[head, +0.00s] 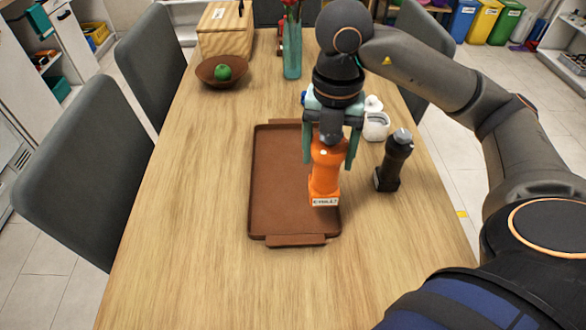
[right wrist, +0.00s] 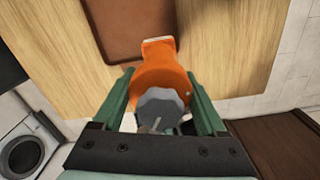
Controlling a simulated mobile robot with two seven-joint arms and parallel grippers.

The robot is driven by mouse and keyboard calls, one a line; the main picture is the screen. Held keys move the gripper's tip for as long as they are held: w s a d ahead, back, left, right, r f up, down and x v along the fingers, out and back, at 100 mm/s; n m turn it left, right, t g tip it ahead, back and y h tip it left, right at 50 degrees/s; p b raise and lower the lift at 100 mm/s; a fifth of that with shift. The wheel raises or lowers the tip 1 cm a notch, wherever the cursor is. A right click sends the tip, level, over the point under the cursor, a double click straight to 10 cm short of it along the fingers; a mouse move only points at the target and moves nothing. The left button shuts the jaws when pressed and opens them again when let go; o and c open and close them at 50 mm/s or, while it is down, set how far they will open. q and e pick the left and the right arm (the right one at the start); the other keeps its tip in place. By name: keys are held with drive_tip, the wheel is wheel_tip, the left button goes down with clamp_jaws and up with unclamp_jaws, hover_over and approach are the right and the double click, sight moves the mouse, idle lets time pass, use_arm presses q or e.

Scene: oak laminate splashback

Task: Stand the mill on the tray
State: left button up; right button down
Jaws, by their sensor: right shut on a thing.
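The orange mill (head: 326,178) has a label at its base and stands roughly upright in the head view. My right gripper (head: 333,148) is shut on its upper part. In the right wrist view the mill (right wrist: 163,75) shows its grey knob between the fingers of my right gripper (right wrist: 160,103). The brown tray (head: 276,190) lies on the table, and the mill appears over its right part. I cannot tell whether its base touches the tray. The tray also shows in the right wrist view (right wrist: 118,30). My left gripper is not in view.
A dark mill (head: 392,165) stands right of the tray, with a white jar (head: 376,126) behind it. A vase (head: 292,55), a bowl (head: 212,75) with a green fruit and a wooden box (head: 225,35) are farther back. The table's left front is clear.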

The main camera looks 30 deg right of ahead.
use_arm(q)
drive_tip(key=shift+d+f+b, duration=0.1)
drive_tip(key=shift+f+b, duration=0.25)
drive_tip(key=shift+b, duration=0.05)
use_arm(e)
drive_tip(key=w+a+f, duration=0.2)
drive_tip(key=w+f, duration=0.5)
drive_tip(key=f, duration=0.3)
drive_tip(key=shift+w+a, duration=0.15)
drive_tip(key=shift+f, duration=0.25)
unclamp_jaws()
use_arm(q)
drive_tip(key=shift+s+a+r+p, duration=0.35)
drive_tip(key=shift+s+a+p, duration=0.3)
drive_tip(key=shift+p, duration=0.4)
use_arm(e)
wheel_tip(320, 180, up, 12)
drive_tip(key=shift+r, duration=0.2)
